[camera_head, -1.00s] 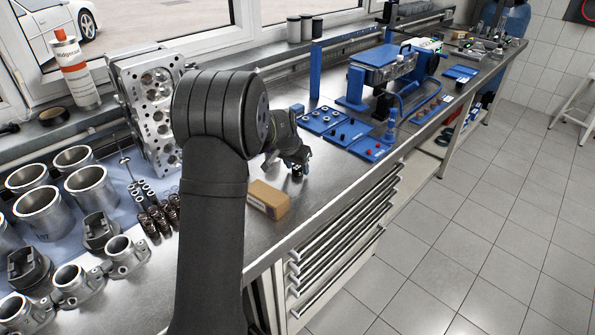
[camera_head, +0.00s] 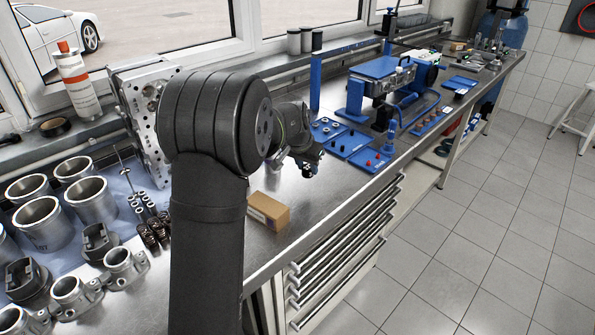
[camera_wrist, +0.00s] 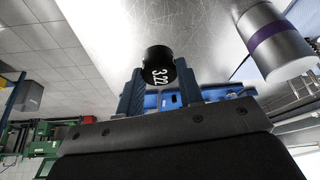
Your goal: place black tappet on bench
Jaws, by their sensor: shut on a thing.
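The black tappet (camera_wrist: 158,66) is a short black cylinder with white digits reading 3.22. In the wrist view my gripper (camera_wrist: 158,88) is shut on it, with a blue finger on either side. In the head view my gripper (camera_head: 309,166) hangs at the end of the dark arm, over the metal bench (camera_head: 338,194). The tappet is too small there to make out clearly. The bare, scratched metal of the bench also shows beyond the tappet in the wrist view (camera_wrist: 205,30). I cannot tell how large the gap to the bench is.
A cardboard box (camera_head: 268,211) sits near the bench's front edge, left of my gripper. Blue trays with small parts (camera_head: 372,160) lie to the right. A grey cylinder with a purple band (camera_wrist: 272,42) is right in the wrist view. Bare bench lies between box and trays.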

